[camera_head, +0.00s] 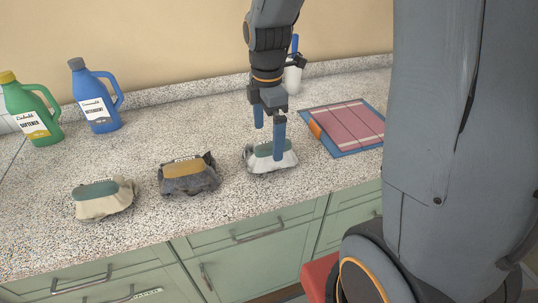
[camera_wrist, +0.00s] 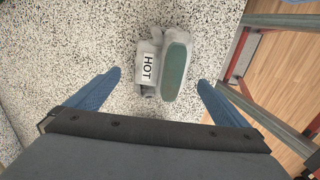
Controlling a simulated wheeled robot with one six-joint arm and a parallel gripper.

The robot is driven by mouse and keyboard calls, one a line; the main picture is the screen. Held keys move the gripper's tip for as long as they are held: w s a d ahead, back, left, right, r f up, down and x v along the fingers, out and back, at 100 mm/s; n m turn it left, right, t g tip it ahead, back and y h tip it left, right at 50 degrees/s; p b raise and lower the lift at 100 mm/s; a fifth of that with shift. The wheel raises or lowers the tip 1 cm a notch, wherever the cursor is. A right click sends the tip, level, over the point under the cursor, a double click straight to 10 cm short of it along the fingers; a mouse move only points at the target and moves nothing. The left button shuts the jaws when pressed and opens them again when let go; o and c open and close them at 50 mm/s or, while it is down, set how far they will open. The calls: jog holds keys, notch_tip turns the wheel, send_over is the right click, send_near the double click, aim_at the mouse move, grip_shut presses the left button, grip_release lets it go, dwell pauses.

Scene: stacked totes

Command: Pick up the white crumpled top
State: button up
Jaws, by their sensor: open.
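The white crumpled top (camera_head: 257,163) lies on the speckled counter, with a green patch on its upper side. In the wrist view the top (camera_wrist: 150,48) shows a label reading HOT beside the green patch. My gripper (camera_head: 268,141) points down over it, its blue fingers apart and nothing between them that looks held. One finger overlaps the top in the head view; I cannot tell whether it touches. In the wrist view the gripper (camera_wrist: 159,78) has its fingertips spread to either side of the top's lower part.
A dark grey crumpled garment (camera_head: 190,182) and a beige one (camera_head: 103,204) lie to the left. Blue (camera_head: 96,105) and green (camera_head: 33,117) bottles stand at the back left. A flat red-and-blue board (camera_head: 345,126) lies right. A white bottle (camera_head: 292,79) stands behind my gripper. Green drawers (camera_head: 250,230) front the counter.

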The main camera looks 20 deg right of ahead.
aim_at(269, 152)
jog(key=shift+d+f+p, duration=0.1)
jog(key=shift+f+p, duration=0.9)
jog(key=shift+f, duration=2.4)
jog(key=c, duration=1)
